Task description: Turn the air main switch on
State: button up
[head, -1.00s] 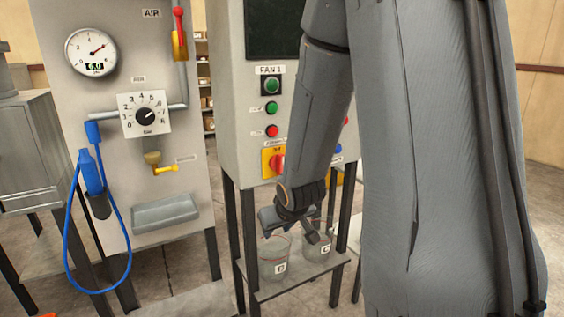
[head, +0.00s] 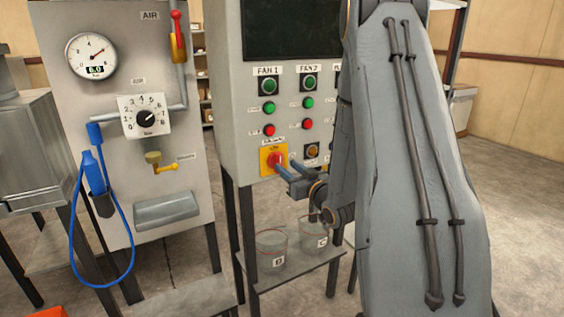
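A red rotary switch (head: 275,160) on a yellow square plate (head: 266,169) sits low on the left of the grey control panel. The label above it is too small to read surely. My gripper (head: 286,168) points at this switch from the lower right. Its two fingers are apart, with a gap between them, and the tips are close to the red knob's right side. I cannot tell whether they touch it. A separate board marked AIR carries a red-handled lever (head: 177,24), standing upright over a yellow body.
Green and red buttons (head: 269,118) sit above the switch, under FAN labels. The AIR board has a gauge (head: 91,55), a dial (head: 145,118) and a blue hose (head: 72,238). Glass containers (head: 271,251) stand on a shelf below the panel. My arm covers the panel's right side.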

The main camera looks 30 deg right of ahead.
aim_at(280, 162)
jog(key=shift+w+a+p, duration=0.1)
jog(key=shift+w+p, duration=0.4)
jog(key=shift+w, duration=1.85)
grip_shut()
